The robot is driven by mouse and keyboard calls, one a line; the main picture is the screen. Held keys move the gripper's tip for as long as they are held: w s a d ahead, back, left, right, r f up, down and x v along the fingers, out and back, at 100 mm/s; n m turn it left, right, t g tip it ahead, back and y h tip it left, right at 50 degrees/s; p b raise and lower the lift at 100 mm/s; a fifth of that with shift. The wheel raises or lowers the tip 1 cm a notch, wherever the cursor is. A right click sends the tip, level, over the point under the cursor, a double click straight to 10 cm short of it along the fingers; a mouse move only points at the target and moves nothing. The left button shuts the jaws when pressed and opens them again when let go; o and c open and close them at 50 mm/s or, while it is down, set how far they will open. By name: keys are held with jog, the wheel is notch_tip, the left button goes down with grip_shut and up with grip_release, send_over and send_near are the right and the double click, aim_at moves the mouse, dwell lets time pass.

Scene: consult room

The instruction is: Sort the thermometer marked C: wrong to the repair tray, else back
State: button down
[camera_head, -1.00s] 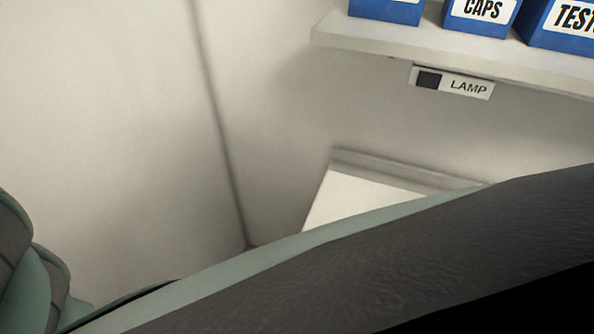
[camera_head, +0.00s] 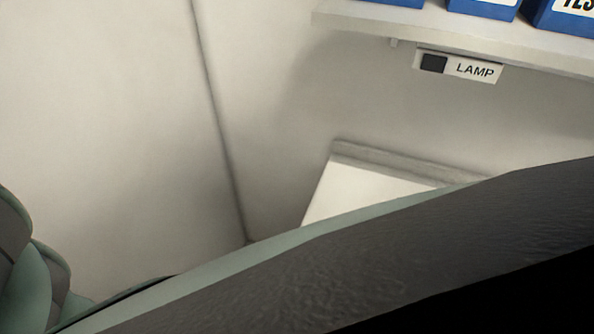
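No thermometer and no repair tray show in the head view. My gripper is not in view either. A large dark and grey-green form crosses the lower part of the picture and hides much of what lies behind it.
A white surface with a raised back edge (camera_head: 362,191) stands near the wall corner, partly hidden. Above it is a wall shelf (camera_head: 390,25) with blue boxes (camera_head: 565,18), cut off at the top. A label reading LAMP (camera_head: 475,71) with a dark square sits under the shelf.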

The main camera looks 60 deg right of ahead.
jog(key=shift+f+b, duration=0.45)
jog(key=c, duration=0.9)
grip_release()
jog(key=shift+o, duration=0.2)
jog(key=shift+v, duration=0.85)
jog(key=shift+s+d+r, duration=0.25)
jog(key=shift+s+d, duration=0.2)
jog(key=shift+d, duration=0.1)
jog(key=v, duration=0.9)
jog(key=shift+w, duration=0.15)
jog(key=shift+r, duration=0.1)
